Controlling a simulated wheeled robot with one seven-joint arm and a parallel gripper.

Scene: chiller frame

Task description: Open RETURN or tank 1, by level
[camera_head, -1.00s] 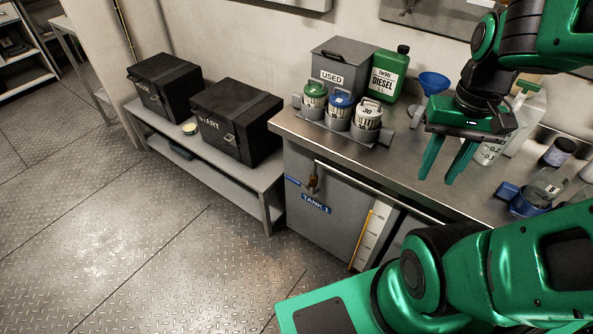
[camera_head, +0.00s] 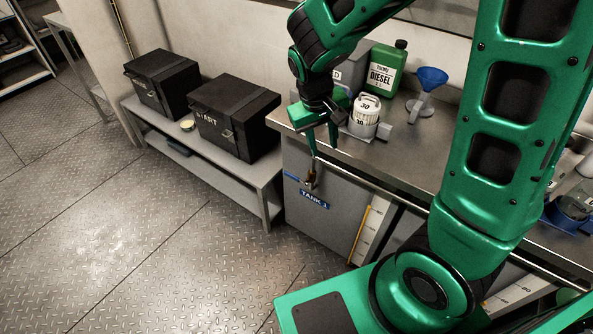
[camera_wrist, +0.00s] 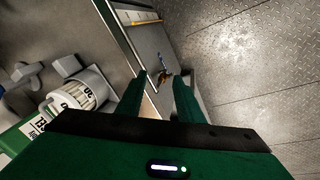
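The grey tank front (camera_head: 335,226) bears a blue TANK 1 label (camera_head: 314,199). A small brown and dark valve handle (camera_head: 311,178) sits above the label. The handle also shows in the wrist view (camera_wrist: 165,75), beyond my fingertips. My gripper (camera_head: 323,151) points down at the bench's front edge, just above the handle, apart from it. Its fingers (camera_wrist: 160,76) are spread with nothing between them. A level gauge (camera_head: 371,232) with a yellow edge stands right of the label; its level is unclear. No RETURN label is readable.
A metal rail (camera_head: 383,189) runs along the bench front. Black boxes (camera_head: 235,118) sit on a low shelf at left. Floor in front is clear.

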